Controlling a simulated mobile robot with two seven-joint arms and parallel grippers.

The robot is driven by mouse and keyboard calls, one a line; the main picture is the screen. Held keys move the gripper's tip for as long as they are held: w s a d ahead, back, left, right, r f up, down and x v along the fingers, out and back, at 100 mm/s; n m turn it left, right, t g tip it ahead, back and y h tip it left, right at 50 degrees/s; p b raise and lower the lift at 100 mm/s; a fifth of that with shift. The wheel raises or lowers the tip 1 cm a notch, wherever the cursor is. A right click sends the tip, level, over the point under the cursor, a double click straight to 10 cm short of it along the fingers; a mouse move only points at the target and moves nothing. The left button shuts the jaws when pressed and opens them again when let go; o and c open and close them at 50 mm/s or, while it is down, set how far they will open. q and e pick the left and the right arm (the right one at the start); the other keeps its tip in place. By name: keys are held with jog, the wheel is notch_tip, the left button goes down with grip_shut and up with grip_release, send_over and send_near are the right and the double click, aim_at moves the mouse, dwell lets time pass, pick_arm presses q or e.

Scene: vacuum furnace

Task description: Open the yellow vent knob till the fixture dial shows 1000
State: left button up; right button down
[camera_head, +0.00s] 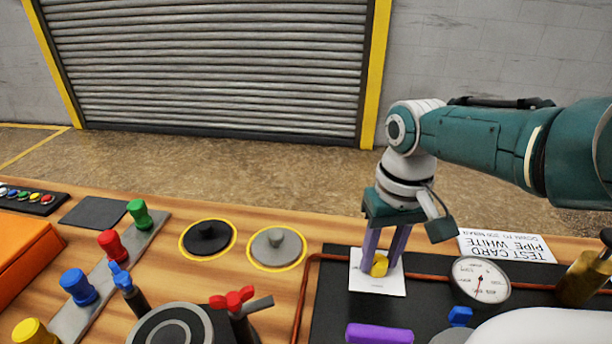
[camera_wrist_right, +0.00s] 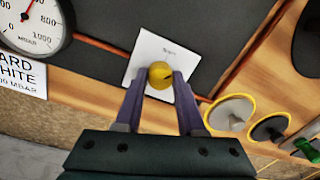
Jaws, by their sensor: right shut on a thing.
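The yellow vent knob (camera_head: 379,265) sits on a white card (camera_head: 378,285) on the dark panel. My right gripper (camera_head: 383,262) comes down from above with its purple fingers on either side of the knob, shut on it. In the right wrist view the knob (camera_wrist_right: 160,75) shows between the fingertips (camera_wrist_right: 160,82). The round fixture dial (camera_head: 481,279) stands to the right of the card. In the right wrist view the dial (camera_wrist_right: 30,28) is cut off at the top left; its red needle points upward, short of the 800 mark. My left gripper is not in view.
A copper pipe (camera_head: 312,280) runs along the panel's edge. A purple handle (camera_head: 379,334) and a red valve (camera_head: 233,299) are nearer me. A printed test card (camera_head: 508,246) lies behind the dial, and a brass part (camera_head: 583,278) stands to its right.

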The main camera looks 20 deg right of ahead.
aim_at(383, 263)
jog(key=m+p, duration=0.1)
jog(key=m, duration=0.4)
jog(key=shift+a+m, duration=0.1)
jog(key=shift+m, duration=0.2)
jog(key=m, duration=0.4)
jog(key=shift+m+p, duration=0.4)
jog(key=c, duration=0.5)
grip_release()
notch_tip(383, 263, up, 10)
jog(key=p, duration=0.9)
jog(key=shift+s, duration=0.25)
